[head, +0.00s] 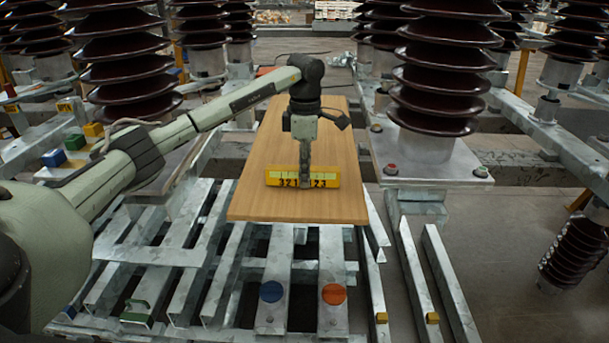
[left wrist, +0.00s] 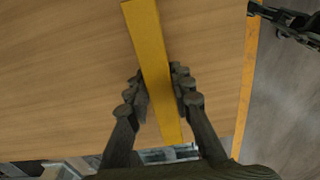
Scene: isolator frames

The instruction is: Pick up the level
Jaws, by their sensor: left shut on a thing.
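The level (head: 281,177) is a yellow bar with a pale scale and dark numbers, at the near part of the wooden board (head: 262,206) in the head view. My left gripper (head: 305,182) points down over its middle and is shut on it. In the left wrist view the level (left wrist: 150,50) runs as a yellow strip between the two dark fingers (left wrist: 160,100), which press on its sides. The fingers hide part of its middle. I cannot tell whether the level touches the board. My right gripper is not in view.
The board lies on a grey metal frame (head: 170,258) with open gaps. Tall dark ribbed insulators (head: 435,75) stand on both sides.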

